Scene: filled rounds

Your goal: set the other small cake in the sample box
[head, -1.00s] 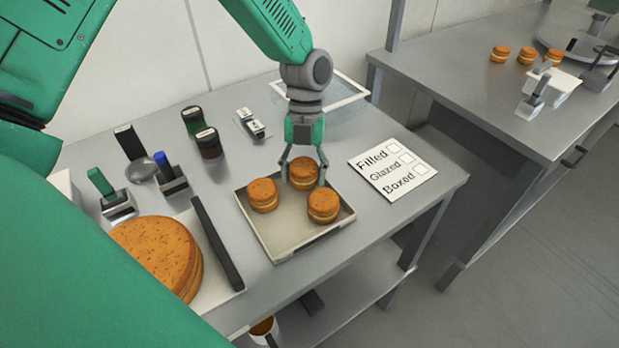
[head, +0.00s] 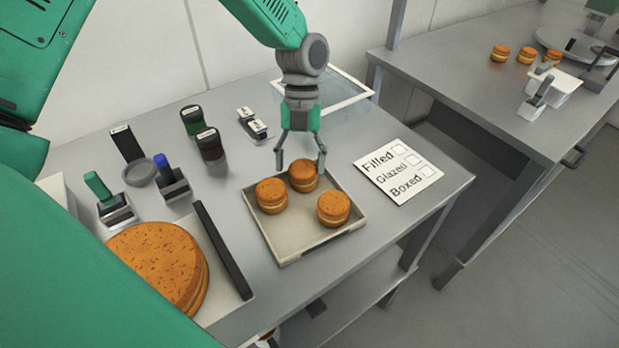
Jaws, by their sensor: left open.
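Three small filled cakes sit on a shallow beige tray (head: 284,253): a left cake (head: 271,196), a back cake (head: 304,175) and a front right cake (head: 333,209). Each is orange-brown with a pale filling line. My left gripper (head: 301,167) points down over the back cake, open and empty. Its two fingers are spread to either side of that cake's upper part; I cannot tell whether they touch it. My right gripper is not in view. I cannot make out a sample box for certain.
A card reading Filled, Glazed, Boxed (head: 398,171) lies right of the tray. A dark bar (head: 222,250), large cake (head: 163,262), jars (head: 210,143) and tool holders (head: 173,185) stand left. Another bench (head: 470,75) holds more small cakes (head: 527,54) and a white container (head: 562,82).

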